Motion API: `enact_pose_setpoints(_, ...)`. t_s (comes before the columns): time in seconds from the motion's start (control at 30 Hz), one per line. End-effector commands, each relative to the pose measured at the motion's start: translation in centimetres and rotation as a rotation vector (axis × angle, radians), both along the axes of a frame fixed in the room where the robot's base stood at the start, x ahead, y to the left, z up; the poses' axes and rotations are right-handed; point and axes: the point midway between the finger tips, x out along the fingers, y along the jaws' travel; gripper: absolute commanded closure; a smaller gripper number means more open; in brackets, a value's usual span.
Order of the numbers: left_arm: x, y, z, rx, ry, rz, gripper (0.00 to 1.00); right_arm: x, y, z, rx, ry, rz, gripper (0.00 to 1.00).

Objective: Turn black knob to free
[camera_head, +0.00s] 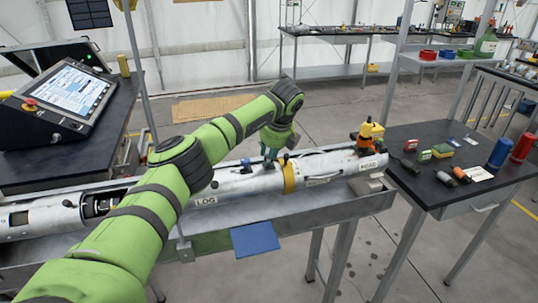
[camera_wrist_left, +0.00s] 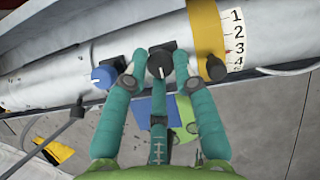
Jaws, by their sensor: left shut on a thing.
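The black knob (camera_wrist_left: 160,63) sits on the side of a long white cylinder (camera_wrist_left: 120,28), seen in the left wrist view. My left gripper (camera_wrist_left: 158,72) has its teal fingers on both sides of the knob and is shut on it. In the head view my green left arm reaches across the cylinder (camera_head: 235,184), and the left gripper (camera_head: 270,158) points down at it; the knob is hidden there. A blue knob (camera_wrist_left: 103,77) sits to the left of the black one. Any marking for the free position cannot be read. My right gripper is not in view.
A yellow band (camera_head: 289,175) and a numbered scale (camera_wrist_left: 236,38) lie right of the knob. A second dark knob (camera_wrist_left: 216,69) is close to the right finger. The cylinder lies in a grey metal trough (camera_head: 330,205). A console (camera_head: 62,100) stands left; a dark table (camera_head: 460,165) stands right.

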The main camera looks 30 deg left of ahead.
Motion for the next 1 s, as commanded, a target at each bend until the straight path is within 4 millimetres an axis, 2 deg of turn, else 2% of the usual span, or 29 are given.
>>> enact_pose_setpoints(0.57,0.25,0.03,0.32,0.002,-0.011,0.033,1.0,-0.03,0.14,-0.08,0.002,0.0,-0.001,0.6)
enact_pose_setpoints(0.6,0.25,0.03,0.32,0.002,-0.011,0.033,0.68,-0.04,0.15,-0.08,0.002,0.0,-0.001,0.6)
enact_pose_setpoints(0.63,0.25,0.04,0.32,0.003,-0.011,0.033,0.56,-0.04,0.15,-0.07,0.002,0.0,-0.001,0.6)
enact_pose_setpoints(0.67,0.24,0.04,0.32,0.002,-0.011,0.033,0.51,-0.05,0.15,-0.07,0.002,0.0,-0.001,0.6)
enact_pose_setpoints(1.0,0.1,-0.01,0.28,0.001,-0.004,0.033,0.51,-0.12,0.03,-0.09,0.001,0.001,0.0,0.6)
